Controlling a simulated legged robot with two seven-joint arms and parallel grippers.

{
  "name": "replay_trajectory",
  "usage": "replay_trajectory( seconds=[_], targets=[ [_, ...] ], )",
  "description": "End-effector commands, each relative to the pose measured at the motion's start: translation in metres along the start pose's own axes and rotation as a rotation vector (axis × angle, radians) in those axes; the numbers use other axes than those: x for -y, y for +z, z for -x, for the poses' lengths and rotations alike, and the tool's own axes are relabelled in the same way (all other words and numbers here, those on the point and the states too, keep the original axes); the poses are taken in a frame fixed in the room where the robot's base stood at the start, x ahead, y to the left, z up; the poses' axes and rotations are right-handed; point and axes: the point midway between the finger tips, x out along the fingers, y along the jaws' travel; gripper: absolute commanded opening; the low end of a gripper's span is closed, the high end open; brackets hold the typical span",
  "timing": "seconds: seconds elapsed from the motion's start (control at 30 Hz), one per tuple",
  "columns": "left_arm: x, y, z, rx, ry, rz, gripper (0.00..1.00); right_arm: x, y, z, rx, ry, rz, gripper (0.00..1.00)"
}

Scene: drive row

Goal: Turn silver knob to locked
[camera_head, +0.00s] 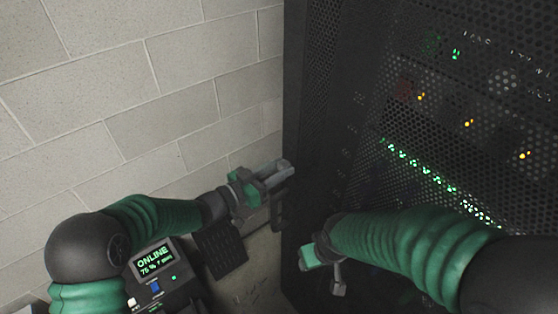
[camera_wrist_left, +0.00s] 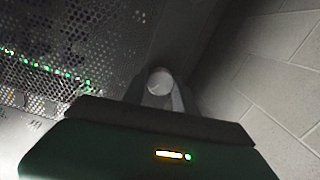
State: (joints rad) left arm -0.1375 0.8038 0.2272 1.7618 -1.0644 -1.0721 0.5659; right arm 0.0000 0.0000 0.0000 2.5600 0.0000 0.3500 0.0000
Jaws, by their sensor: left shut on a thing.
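The silver knob (camera_wrist_left: 159,80) shows in the left wrist view as a pale round disc between my left fingertips. My left gripper (camera_head: 284,171) is at the left edge of the dark perforated cabinet door (camera_head: 350,130) in the head view. It also shows in the left wrist view (camera_wrist_left: 160,92), shut on the knob. In the head view the fingers hide the knob. I cannot read any locked mark or the knob's angle. My right gripper (camera_head: 325,270) is low in front of the cabinet, mostly hidden by its own arm, and I cannot tell its jaw state.
A pale block wall (camera_head: 110,80) stands to the left of the cabinet. Green and amber lights (camera_head: 468,123) glow behind the perforated door. My right arm crosses the lower right of the head view, close in front of the door.

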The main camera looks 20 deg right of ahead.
Motion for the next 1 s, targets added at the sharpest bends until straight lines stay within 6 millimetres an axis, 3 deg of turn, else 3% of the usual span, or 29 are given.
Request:
replay_trajectory(
  seconds=[0.03,0.4,0.7,1.0],
  targets=[
    [0.000,-0.005,0.001,0.003,-0.001,0.043,0.00,0.000,-0.002,0.010,0.000,0.000,0.000,0.56],
    [0.003,-0.003,0.001,0.012,0.006,0.378,0.00,0.000,-0.009,0.040,0.000,0.000,0.000,0.56],
    [0.004,-0.002,0.001,0.016,0.012,0.562,0.00,0.000,-0.012,0.053,0.000,0.000,0.000,0.56],
    [0.004,0.000,0.001,0.018,0.015,0.639,0.00,0.000,-0.013,0.057,0.000,0.000,0.000,0.56]
  ],
)
